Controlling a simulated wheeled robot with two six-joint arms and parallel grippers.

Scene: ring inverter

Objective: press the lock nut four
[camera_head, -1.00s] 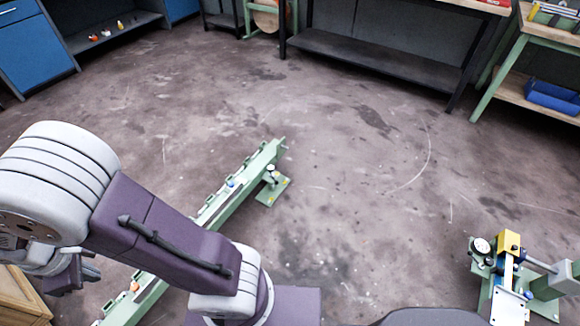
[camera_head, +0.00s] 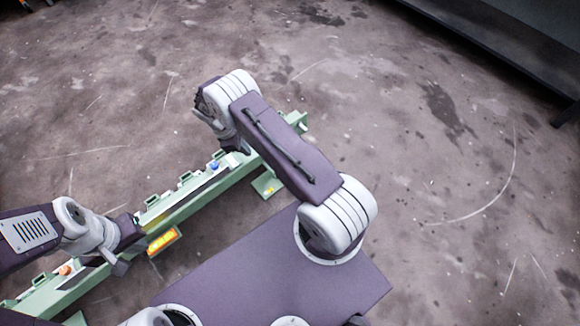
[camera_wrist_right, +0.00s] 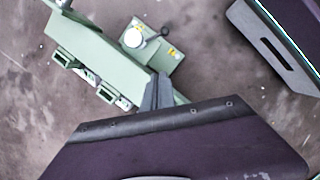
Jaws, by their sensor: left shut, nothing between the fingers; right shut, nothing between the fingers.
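A long pale green rail (camera_head: 185,208) runs diagonally across the floor in the head view, with several small green brackets along its far side. A blue knob (camera_head: 214,165) and an orange knob (camera_head: 65,270) sit on it. I cannot tell which part is lock nut four. My left gripper (camera_head: 118,265) is shut and empty close to the rail's near-left part; contact is unclear. My right gripper is mostly hidden by its wrist in the head view. The right wrist view shows it (camera_wrist_right: 159,78) shut and empty, its tips overlapping the rail's edge (camera_wrist_right: 95,45) beside a green foot plate (camera_wrist_right: 160,60).
A plate with a yellow-orange label (camera_head: 163,241) lies beside the rail's near side. A dark shelf (camera_head: 510,40) is at the upper right. The floor between is open.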

